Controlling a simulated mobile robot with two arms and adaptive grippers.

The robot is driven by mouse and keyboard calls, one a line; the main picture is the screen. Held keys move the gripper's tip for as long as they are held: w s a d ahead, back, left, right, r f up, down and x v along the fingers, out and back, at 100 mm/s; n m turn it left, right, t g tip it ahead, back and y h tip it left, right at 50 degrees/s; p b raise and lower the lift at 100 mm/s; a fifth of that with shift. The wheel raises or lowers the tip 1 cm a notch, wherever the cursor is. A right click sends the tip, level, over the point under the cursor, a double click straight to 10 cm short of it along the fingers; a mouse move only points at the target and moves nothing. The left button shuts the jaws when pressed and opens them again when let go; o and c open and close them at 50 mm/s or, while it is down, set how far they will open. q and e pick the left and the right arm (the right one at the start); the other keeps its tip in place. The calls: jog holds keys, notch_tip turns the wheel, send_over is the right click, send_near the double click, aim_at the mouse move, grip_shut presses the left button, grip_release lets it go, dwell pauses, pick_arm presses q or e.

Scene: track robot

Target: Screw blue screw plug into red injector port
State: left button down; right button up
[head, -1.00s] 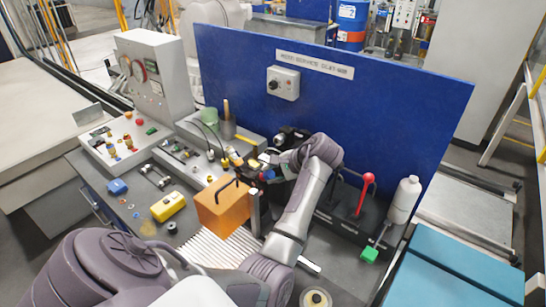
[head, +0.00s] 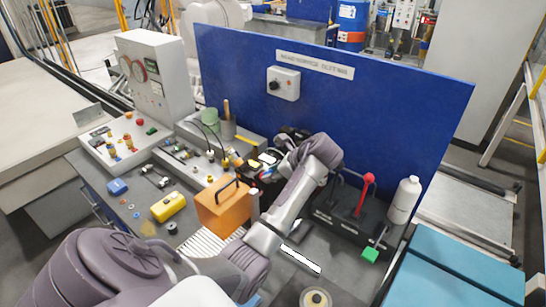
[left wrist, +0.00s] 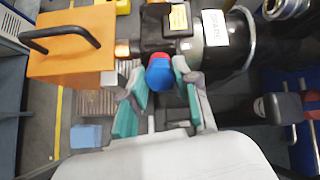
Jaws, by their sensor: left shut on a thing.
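In the left wrist view the blue screw plug (left wrist: 160,77) is between the teal finger pads of my left gripper (left wrist: 160,80), which is shut on it. The red injector port (left wrist: 158,62) shows as a red rim right at the plug's far end. The plug appears lined up with it and touching. How deep the plug sits in the port is hidden. In the head view my left arm reaches over the bench and its wrist bends down beside the dark machine; the plug and port are hard to make out there. My right gripper is in neither view.
An orange box with a black handle (head: 223,208) stands close left of the work spot. A dark cylinder with a white label (left wrist: 230,45) is just right of the fingers. A red-knobbed lever (head: 367,180) and white bottle (head: 404,200) stand at the right.

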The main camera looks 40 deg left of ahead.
pick_arm(q)
jog(key=m, duration=0.2)
jog(key=shift+f+m, duration=0.1)
jog(key=shift+m, duration=0.3)
jog(key=c, duration=0.7)
grip_release()
jog(key=shift+c, duration=0.2)
jog(key=shift+c, duration=1.3)
